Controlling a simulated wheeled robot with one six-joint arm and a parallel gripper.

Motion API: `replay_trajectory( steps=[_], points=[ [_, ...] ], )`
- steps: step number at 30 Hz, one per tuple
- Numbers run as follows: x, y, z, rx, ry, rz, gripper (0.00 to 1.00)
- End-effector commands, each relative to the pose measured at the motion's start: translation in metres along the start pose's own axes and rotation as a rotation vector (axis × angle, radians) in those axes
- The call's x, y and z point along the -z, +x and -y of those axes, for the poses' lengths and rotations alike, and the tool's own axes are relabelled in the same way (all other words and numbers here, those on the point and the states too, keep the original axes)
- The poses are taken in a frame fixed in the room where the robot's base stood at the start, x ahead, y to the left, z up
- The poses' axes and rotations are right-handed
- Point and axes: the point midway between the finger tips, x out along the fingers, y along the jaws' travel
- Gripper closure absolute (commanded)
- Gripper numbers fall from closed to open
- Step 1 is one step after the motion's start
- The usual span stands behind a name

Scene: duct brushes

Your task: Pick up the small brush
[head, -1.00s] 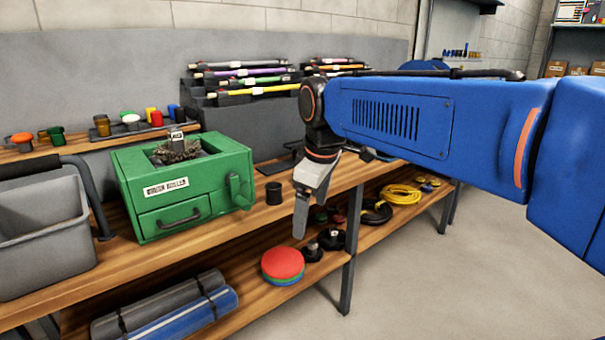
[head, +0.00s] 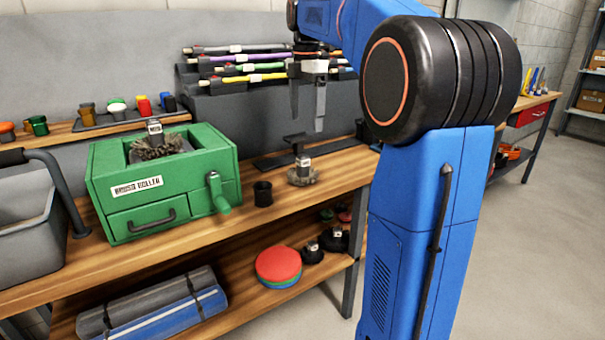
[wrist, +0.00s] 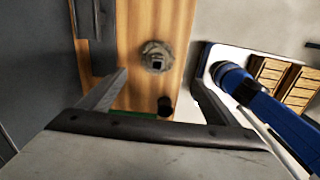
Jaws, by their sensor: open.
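A small brush (head: 302,174) with a grey bristle ring and a pale square top stands on the wooden bench, right of the black cup. It also shows in the wrist view (wrist: 156,57), between and beyond the fingertips. A larger-looking brush (head: 166,149) sits in the top of the green box labelled "BRUSH ROLLER" (head: 210,162). My gripper (head: 307,112) is open and empty, its fingers pointing down, above and apart from the small brush. The fingers (wrist: 160,78) also show spread in the wrist view.
A black cup (head: 262,193) stands between the green box and the small brush. A dark stand (head: 296,142) is just behind the brush. A rack of coloured rods (head: 240,78) stands at the back. A grey bin (head: 30,225) is at left.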

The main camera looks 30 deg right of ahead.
Motion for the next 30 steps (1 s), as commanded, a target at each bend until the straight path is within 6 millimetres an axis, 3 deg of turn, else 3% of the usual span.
replay_trajectory(
  steps=[18,30],
  points=[
    [0.001,0.099,0.0,0.003,-0.001,-0.001,0.16],
    [0.002,0.131,-0.002,0.002,-0.002,-0.001,0.16]
  ],
)
